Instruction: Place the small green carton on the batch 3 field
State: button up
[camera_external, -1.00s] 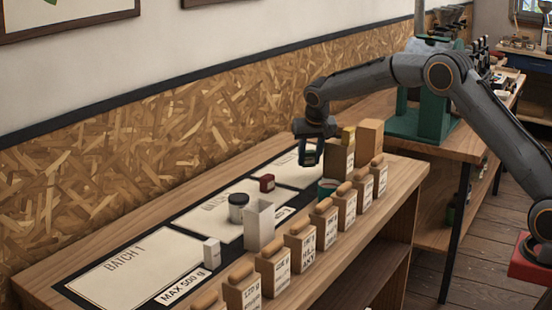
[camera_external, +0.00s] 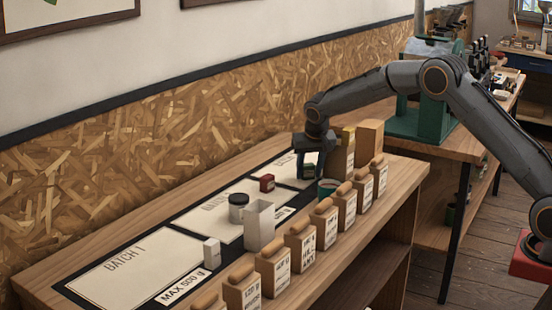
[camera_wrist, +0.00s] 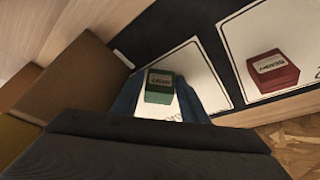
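The small green carton (camera_wrist: 159,86) shows in the wrist view between the two blue fingers of my gripper (camera_wrist: 160,100). Pale strips of the field show on both sides of it, so the fingers look apart from it. In the external view my gripper (camera_external: 311,170) is low over the batch 3 field (camera_external: 286,169), pointing down, and mostly hides the carton. In the wrist view the carton appears at this pale field's (camera_wrist: 192,62) edge; I cannot tell exactly how much of it lies on the field.
A red carton (camera_external: 267,183) stands on the neighbouring field, left of my gripper. A dark jar (camera_external: 238,208) and a white open-topped box (camera_external: 260,226) stand farther left. Tall brown boxes (camera_external: 369,141) stand close on the right.

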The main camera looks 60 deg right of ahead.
jog(key=shift+r, duration=0.1)
jog(key=shift+r, duration=0.3)
jog(key=b+v, duration=0.2)
jog(key=v, duration=0.9)
jog(key=shift+s+r, duration=0.15)
jog(key=shift+r, duration=0.1)
jog(key=shift+a, duration=0.1)
